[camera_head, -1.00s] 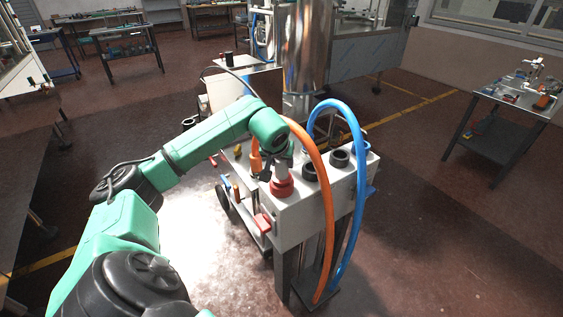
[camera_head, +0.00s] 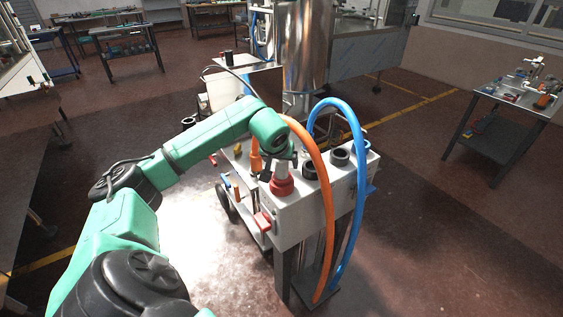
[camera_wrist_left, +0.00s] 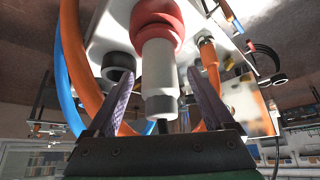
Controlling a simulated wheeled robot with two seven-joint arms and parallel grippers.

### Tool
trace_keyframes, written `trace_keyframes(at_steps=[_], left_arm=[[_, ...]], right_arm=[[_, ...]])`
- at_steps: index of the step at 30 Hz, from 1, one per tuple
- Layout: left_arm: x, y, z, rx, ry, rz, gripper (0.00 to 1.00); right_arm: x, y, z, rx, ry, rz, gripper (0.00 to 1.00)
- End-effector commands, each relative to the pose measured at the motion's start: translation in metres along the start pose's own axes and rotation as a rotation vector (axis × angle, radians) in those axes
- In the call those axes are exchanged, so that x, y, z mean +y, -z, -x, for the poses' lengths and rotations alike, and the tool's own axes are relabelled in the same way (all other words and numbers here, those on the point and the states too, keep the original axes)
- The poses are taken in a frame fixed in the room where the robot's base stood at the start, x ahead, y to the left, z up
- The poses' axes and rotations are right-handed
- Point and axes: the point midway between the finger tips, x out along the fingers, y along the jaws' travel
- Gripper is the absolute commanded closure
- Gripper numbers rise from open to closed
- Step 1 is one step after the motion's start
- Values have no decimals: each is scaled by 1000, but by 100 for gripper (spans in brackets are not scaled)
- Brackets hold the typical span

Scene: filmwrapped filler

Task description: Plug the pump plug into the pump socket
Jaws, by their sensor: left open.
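The pump plug (camera_head: 281,168) is a pale grey-white cylinder standing upright at a red round collar (camera_head: 282,186) on the pump's white panel, which I take for the pump socket. In the left wrist view the plug's white body (camera_wrist_left: 158,68) meets the red collar (camera_wrist_left: 155,25), with a dark grey end towards me. How deep it sits is hidden. My left gripper (camera_head: 288,157) is at the plug's upper end. In the left wrist view its two fingers are apart on either side of the plug, with visible gaps. My right gripper is not in view.
An orange hose (camera_head: 325,195) and a blue hose (camera_head: 361,190) arch close beside the gripper. Black ring ports (camera_head: 340,157) line the white panel (camera_head: 296,212). A steel cylinder (camera_head: 306,50) stands behind. Open floor (camera_head: 430,240) lies to the right.

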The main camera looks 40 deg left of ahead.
Motion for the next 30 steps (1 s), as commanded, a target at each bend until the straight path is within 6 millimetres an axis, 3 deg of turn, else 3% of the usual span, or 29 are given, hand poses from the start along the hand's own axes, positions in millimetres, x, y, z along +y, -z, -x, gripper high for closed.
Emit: trace_keyframes(at_steps=[4,7,15,19,23,30], left_arm=[[0,0,5,1,1,0,14],[-1,0,22,5,2,-1,14],[0,1,103,6,-1,0,14],[0,1,132,3,-2,0,14],[0,0,144,1,0,0,14],[1,0,145,-1,-3,0,14]], right_arm=[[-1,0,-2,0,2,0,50],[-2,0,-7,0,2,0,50],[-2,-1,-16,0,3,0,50],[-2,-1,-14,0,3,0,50],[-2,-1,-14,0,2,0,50],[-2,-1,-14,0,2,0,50]])
